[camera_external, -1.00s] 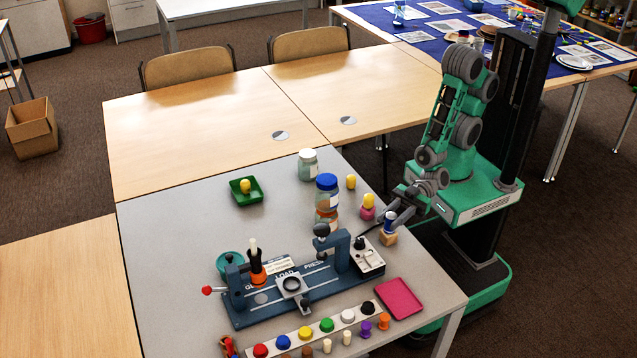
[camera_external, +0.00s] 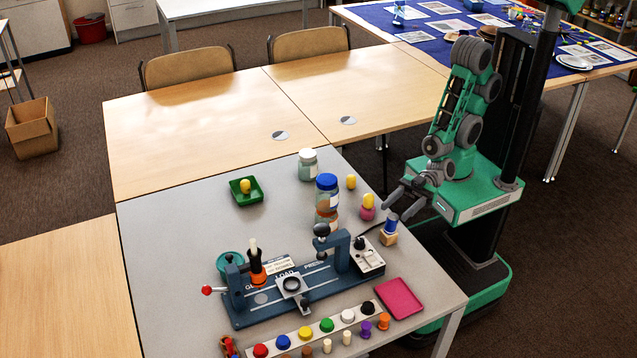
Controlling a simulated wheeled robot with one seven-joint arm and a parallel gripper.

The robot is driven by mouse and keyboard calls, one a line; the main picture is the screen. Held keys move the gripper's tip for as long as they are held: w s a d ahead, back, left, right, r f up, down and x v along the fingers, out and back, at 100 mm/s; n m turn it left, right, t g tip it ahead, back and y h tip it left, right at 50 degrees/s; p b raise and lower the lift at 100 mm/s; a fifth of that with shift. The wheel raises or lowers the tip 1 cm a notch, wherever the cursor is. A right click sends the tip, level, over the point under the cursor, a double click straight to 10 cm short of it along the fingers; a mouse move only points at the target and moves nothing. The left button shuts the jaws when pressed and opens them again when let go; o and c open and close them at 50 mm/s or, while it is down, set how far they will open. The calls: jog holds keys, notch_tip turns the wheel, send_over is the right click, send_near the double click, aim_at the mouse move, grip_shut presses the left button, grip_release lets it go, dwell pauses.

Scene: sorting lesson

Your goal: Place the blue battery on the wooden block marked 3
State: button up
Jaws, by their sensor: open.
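The blue battery (camera_external: 391,222) stands upright on a small wooden block (camera_external: 388,238) at the right edge of the grey table. The number on the block is too small to read. My gripper (camera_external: 393,200) is open and empty. It is just above and behind the battery, and its fingers look apart from it.
A pink piece with a yellow top (camera_external: 367,207) stands close to the left of my gripper. A blue-lidded jar (camera_external: 327,190), a press (camera_external: 300,285) and a pink tray (camera_external: 399,298) are nearby. A row of coloured knobs (camera_external: 305,333) lies in front.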

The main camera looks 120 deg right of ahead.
aim_at(393, 215)
notch_tip(393, 215, up, 5)
jog(key=shift+r+p, duration=0.1)
jog(key=shift+p, duration=0.8)
jog(key=g, duration=0.1)
jog(key=w+a+p, duration=0.1)
jog(key=w+n+g, duration=0.1)
jog(key=shift+w+a+r+g+y+p, duration=0.15)
jog(key=shift+w+r+g+y+p, duration=0.1)
jog(key=shift+g+y+p, duration=0.05)
jog(key=shift+w+d+g+h+p, duration=0.4)
jog(key=shift+w+d+g+p, duration=0.15)
jog(key=shift+g, duration=0.45)
jog(key=s+d+r+m+g+h+p, duration=0.2)
jog(key=s+d+r+g+h, duration=0.1)
jog(key=d, duration=0.4)
jog(key=s+d+r+m+g+h+p, duration=0.1)
jog(key=s+d+r+m+g+h, duration=0.2)
jog(key=d, duration=0.5)
jog(key=shift+s+d+r+g+p, duration=0.3)
jog(key=shift+s+r+g+p, duration=0.1)
jog(key=shift+s+g, duration=0.6)
